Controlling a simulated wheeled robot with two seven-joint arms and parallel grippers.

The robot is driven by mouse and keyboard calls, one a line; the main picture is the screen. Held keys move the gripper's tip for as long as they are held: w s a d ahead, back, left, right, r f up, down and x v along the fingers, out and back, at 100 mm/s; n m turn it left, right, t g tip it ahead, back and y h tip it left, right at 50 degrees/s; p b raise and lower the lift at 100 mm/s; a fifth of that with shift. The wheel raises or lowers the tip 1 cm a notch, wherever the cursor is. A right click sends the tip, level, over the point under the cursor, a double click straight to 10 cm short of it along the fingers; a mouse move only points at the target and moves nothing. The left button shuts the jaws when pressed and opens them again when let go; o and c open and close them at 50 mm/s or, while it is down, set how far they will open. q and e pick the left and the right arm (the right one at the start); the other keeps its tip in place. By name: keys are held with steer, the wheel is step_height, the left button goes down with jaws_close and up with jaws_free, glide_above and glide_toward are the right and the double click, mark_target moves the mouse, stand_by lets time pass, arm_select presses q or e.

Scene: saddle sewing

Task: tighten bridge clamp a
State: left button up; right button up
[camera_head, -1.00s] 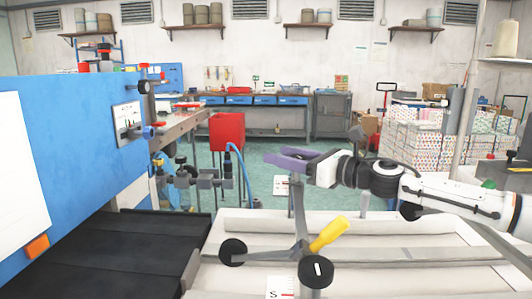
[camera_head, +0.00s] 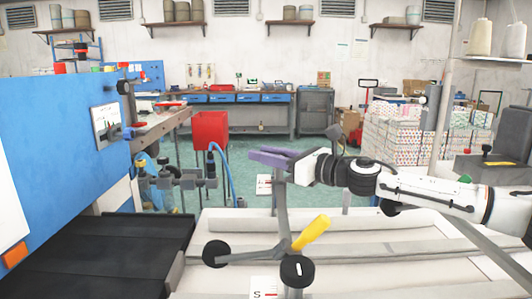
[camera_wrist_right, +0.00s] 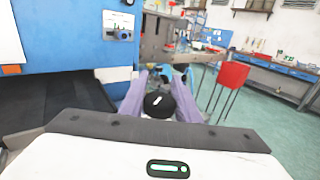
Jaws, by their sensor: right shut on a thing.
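A grey spoked hand wheel (camera_head: 280,249), which looks like the clamp's, stands over the pale bench at front centre. It has a black knob at left (camera_head: 215,254), a black knob in front (camera_head: 297,270) and a yellow handle (camera_head: 312,233). One grey spoke (camera_head: 281,196) rises to my right gripper (camera_head: 270,157). In the right wrist view, its purple fingers lie on both sides of a black round knob (camera_wrist_right: 158,103) with a white mark. The gripper is shut on this knob; the fingers hide it in the head view. No clamp label is readable. My left gripper is not in view.
A blue panel (camera_head: 45,150) and a dark belt (camera_head: 115,250) stand at left. A grey fixture with a blue hose (camera_head: 182,182) lies beyond the pale bench (camera_head: 420,258). A red bin (camera_head: 210,132) stands farther back. Green floor is open behind the gripper.

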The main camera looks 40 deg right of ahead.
steer(key=shift+d+r+m+h+p, duration=0.1)
steer(key=shift+r+m+h+p, duration=0.15)
steer(key=shift+m+h+p, duration=0.6)
steer(key=h+p, duration=0.1)
steer(key=p, duration=0.2)
steer(key=m+h+p, duration=0.1)
steer(key=h+p, duration=0.1)
steer(key=p, duration=0.1)
steer(key=shift+d+r, duration=0.15)
steer(key=shift+d, duration=0.15)
steer(key=shift+d+m+h+p, duration=0.2)
steer(key=shift+m+h+p, duration=0.55)
steer(key=shift+h+p, duration=0.35)
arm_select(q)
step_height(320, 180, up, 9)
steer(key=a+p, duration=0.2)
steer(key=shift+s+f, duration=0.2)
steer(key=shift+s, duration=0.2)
arm_select(e)
steer(key=shift+d+f+m+h, duration=0.25)
steer(key=shift+f+m+h, duration=0.2)
steer(key=shift+m+h, duration=0.35)
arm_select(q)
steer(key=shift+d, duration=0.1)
arm_select(e)
steer(key=shift+h, duration=0.25)
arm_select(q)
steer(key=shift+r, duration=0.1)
arm_select(e)
steer(key=shift+f, duration=0.1)
